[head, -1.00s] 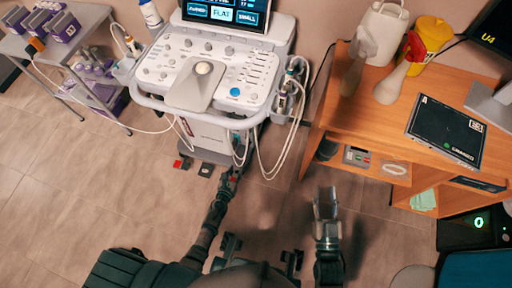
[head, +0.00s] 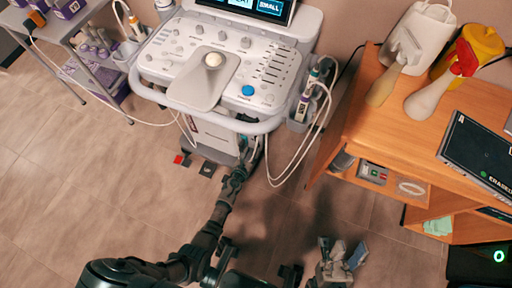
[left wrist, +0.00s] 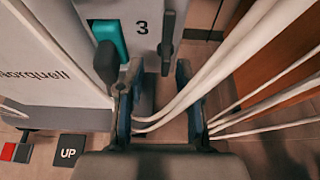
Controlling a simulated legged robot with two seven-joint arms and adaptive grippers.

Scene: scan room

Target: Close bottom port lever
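In the left wrist view, the side of the white ultrasound machine shows the number 3, with a teal connector (left wrist: 110,40) to its left. A dark rounded handle (left wrist: 106,65) stands in front of the teal piece. A dark slim lever (left wrist: 167,38) hangs to the right of the number. I cannot tell which belongs to the bottom port. My left gripper (left wrist: 155,92) is open below them, fingers apart, with white cables (left wrist: 190,95) crossing by its right finger. In the head view it (head: 238,172) is low at the machine's side. My right gripper (head: 341,252) is open and empty above the floor.
The ultrasound machine (head: 165,65) stands ahead, with looping white cables (head: 310,140) on its right. Foot pedals (head: 207,169) lie at its base. A wooden desk (head: 400,110) stands at right, a metal cart (head: 90,45) at left. The floor at left is clear.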

